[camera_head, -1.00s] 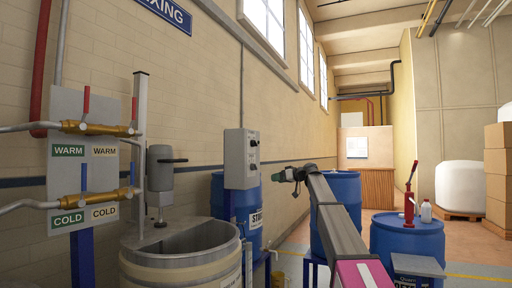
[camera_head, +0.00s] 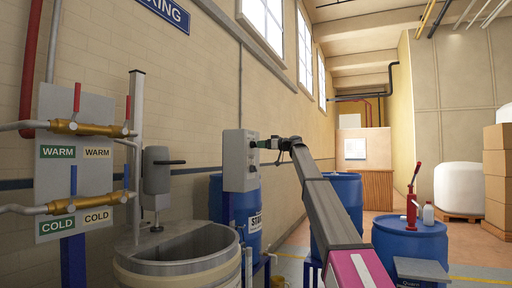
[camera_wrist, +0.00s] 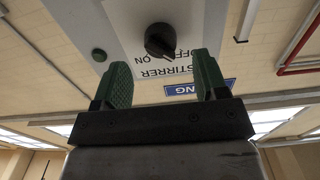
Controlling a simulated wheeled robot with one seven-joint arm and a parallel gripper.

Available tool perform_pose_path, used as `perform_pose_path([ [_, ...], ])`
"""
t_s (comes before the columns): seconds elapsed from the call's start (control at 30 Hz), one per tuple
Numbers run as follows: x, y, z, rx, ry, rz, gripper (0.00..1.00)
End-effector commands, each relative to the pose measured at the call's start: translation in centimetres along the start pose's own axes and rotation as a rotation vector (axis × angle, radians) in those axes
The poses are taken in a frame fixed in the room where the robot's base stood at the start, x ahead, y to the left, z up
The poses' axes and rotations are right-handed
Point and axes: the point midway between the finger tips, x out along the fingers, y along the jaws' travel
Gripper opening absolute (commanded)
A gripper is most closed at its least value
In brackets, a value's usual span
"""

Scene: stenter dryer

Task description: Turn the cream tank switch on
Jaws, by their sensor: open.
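A grey control box (camera_head: 236,178) is fixed beside the cream tank (camera_head: 185,268), which has a metal rim and an open top. In the wrist view the box's front panel (camera_wrist: 208,22) carries a black rotary knob (camera_wrist: 160,40). Upside-down lettering beside it reads STIRRER, OFF and ON. My gripper (camera_head: 264,143) is close to the box's front. In the wrist view its green-padded fingers (camera_wrist: 162,68) are open and empty, with the knob between and just beyond their tips.
A round green button (camera_wrist: 98,54) is on the panel near the knob. Blue drums (camera_head: 345,192) stand behind my arm, and another blue drum (camera_head: 408,243) with a red pump stands at right. Warm and cold valve pipes (camera_head: 90,128) are at left.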

Motion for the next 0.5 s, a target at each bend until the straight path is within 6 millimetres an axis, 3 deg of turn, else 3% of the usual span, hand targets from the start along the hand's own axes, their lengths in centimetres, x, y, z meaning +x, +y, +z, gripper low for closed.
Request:
perform_pose_path([
  [0.2, 3.5, 0.1, 0.0, 0.001, 0.0, 0.0, 0.66],
  [0.5, 4.4, 0.0, 0.1, 0.001, -0.001, 0.0, 0.66],
])
